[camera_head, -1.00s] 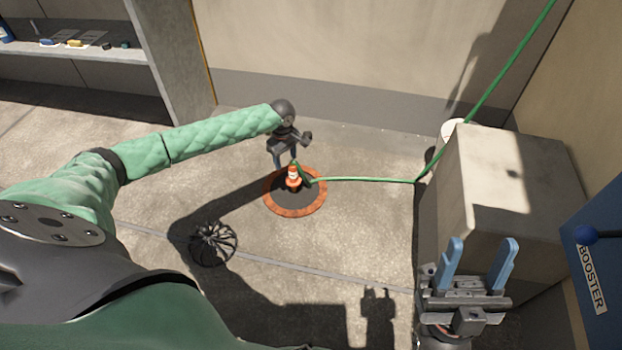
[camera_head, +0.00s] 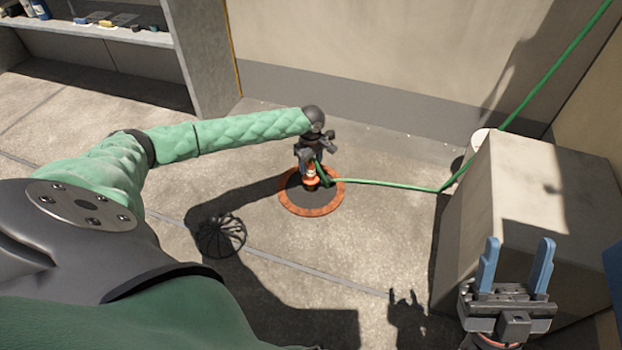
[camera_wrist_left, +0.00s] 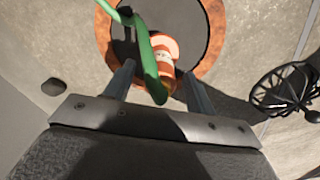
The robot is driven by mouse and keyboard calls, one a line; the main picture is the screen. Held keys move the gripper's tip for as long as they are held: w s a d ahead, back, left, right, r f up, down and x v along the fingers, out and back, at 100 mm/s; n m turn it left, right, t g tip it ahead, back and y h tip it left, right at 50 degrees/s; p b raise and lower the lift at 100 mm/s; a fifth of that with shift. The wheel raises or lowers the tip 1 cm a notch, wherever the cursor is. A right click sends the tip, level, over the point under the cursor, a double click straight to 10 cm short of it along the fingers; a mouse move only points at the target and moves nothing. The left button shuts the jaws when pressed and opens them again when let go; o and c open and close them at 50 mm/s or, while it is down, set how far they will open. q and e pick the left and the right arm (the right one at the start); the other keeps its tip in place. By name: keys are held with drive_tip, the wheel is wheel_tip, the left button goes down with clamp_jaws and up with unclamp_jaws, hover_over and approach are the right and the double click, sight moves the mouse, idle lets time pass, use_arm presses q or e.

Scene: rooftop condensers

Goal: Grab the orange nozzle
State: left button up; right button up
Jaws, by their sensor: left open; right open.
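The orange nozzle (camera_head: 311,177), with a white band, stands on a dark round pad with an orange ring (camera_head: 334,203) on the floor. A green hose (camera_head: 390,186) runs from it to the right. My left gripper (camera_head: 309,170) is open right at the nozzle and partly covers it in the head view. In the left wrist view the nozzle (camera_wrist_left: 165,50) shows just past and between the open fingers (camera_wrist_left: 158,88), with the hose crossing in front of it. Contact cannot be told. My right gripper (camera_head: 516,265) is open and empty, far to the right, fingers pointing up.
A pale concrete block (camera_head: 540,190) stands at the right, with a white round object (camera_head: 480,143) behind it. A black spoked dome (camera_head: 222,236) lies left of the pad. A shelf (camera_head: 100,32) with small items is at the back left.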

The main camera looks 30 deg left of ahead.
use_arm(q)
drive_tip(key=shift+f+b, duration=0.3)
drive_tip(key=shift+f, duration=0.5)
drive_tip(key=shift+c, duration=0.2)
clamp_jaws()
drive_tip(key=shift+r, duration=0.1)
